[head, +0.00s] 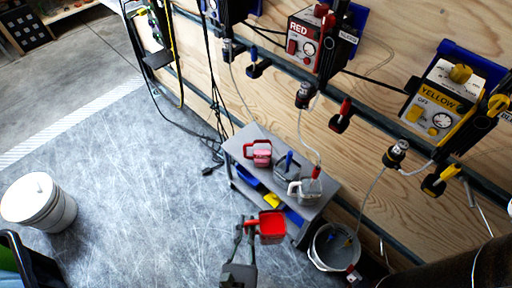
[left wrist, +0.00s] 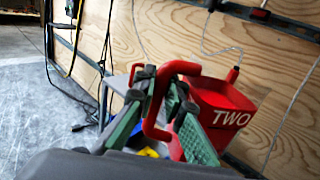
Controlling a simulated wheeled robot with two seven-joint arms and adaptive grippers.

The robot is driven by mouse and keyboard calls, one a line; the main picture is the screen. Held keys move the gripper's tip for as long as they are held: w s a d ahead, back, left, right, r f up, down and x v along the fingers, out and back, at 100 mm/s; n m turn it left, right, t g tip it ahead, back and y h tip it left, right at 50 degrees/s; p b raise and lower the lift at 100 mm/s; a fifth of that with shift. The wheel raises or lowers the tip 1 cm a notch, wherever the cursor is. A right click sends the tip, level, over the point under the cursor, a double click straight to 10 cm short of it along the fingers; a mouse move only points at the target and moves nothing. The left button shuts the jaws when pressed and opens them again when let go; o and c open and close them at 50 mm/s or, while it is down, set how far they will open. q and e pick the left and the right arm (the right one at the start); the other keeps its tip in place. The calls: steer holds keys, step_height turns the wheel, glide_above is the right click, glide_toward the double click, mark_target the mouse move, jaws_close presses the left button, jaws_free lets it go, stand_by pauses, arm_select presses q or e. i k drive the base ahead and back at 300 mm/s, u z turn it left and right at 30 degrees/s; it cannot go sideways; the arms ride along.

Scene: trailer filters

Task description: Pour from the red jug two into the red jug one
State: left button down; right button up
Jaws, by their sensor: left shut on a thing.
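My left gripper (head: 248,223) is shut on the handle of red jug two (head: 271,228), held out in front of the cart, near its front right. In the left wrist view the green finger pads (left wrist: 160,98) lie on either side of the red handle, and the jug (left wrist: 222,105) shows the word TWO. The jug looks roughly upright, with its open top showing in the head view. Another red jug (head: 262,158), apparently red jug one, stands on the cart's top at the back left; its label is not readable. My right gripper is not in view.
The grey cart (head: 240,141) also bears a grey jug with a blue part (head: 287,172) and a whitish jug (head: 305,190). A bucket (head: 333,249) stands right of the cart. Hoses and pumps hang along the plywood wall (head: 260,85).

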mark_target(262, 145)
steer(key=u, duration=1.85)
steer(key=i, duration=1.5)
steer(key=z, duration=2.95)
